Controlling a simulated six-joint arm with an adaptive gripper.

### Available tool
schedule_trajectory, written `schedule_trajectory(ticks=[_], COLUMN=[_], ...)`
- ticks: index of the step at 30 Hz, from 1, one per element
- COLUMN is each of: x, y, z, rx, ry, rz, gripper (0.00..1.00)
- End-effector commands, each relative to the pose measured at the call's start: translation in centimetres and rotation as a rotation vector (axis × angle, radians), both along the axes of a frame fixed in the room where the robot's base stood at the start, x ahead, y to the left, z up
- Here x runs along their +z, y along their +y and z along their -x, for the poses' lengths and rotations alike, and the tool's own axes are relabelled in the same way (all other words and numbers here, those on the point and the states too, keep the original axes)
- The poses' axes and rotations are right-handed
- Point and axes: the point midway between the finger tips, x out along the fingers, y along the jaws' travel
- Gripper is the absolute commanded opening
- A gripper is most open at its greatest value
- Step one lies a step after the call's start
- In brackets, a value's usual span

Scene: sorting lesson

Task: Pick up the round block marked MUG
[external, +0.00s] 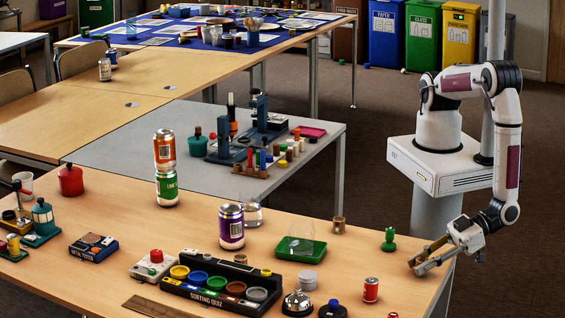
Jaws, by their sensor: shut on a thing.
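My gripper (418,266) is low over the right end of the front wooden table, near its edge. Its jaws are shut on a small tan block (437,246), which is partly hidden by the fingers. Its shape is hard to make out and no MUG marking can be read on it. A small brown cylinder (338,225) stands near the back edge of the table, to the left of my gripper. No lettering is legible on it either.
A green stamp-like piece (389,240) stands left of my gripper. A small red can (370,290), a bell (298,303) and a green tray (301,251) are further left. The SORTING QUIZ box (215,293) lies at the front. A grey table (310,168) with small blocks stands behind.

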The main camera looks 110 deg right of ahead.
Motion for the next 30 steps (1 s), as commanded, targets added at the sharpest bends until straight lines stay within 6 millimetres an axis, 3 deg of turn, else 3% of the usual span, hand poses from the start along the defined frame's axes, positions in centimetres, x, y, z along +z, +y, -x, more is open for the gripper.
schedule_trajectory(ticks=[21, 30], x=[7.5, 9.1], y=[0.0, 0.0], z=[0.0, 0.0], rx=[-0.001, -0.001], ry=[-0.001, -0.002], rz=[-0.002, 0.0], gripper=[0.09, 0.09])
